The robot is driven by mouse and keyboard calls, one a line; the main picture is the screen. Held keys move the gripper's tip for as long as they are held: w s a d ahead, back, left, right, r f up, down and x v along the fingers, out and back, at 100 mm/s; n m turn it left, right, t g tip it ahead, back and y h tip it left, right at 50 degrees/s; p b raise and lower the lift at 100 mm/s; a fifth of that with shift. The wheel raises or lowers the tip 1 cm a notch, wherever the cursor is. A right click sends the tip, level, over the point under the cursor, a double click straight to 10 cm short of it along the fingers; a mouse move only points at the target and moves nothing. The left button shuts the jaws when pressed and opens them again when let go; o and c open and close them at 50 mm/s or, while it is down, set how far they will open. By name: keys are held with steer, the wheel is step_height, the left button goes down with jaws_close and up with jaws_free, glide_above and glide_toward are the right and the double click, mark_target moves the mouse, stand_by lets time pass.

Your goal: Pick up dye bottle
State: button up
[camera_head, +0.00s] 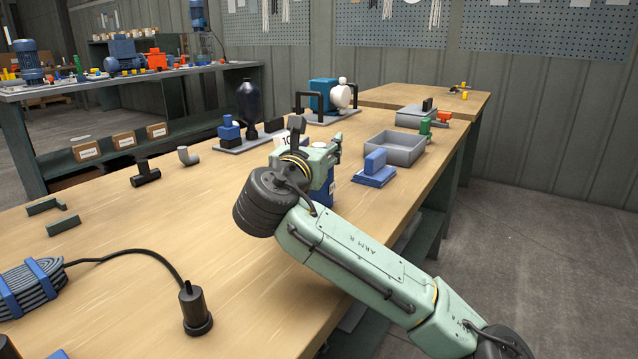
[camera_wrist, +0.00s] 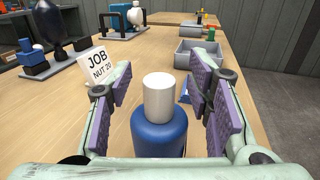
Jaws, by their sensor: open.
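The dye bottle has a blue body (camera_wrist: 158,135) and a white cap (camera_wrist: 158,98), and stands upright in the lower middle of the wrist view. In the wrist view my open gripper (camera_wrist: 160,82) has one purple-padded finger on each side of the bottle. A gap shows between each finger and the bottle, and nothing is held. The bottle's base is hidden.
A blue block on a plate (camera_head: 374,170) and a grey tray (camera_head: 404,149) stand beyond the bottle. A white "JOB" card (camera_wrist: 97,67) is near the left finger. A dark vessel (camera_head: 249,101) and teal pump (camera_head: 323,95) stand farther back. The left-middle bench (camera_head: 130,230) is mostly clear.

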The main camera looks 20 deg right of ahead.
steer(key=shift+w+d, duration=0.1)
steer(key=shift+w, duration=0.1)
steer(key=shift+c, duration=0.6)
jaws_close()
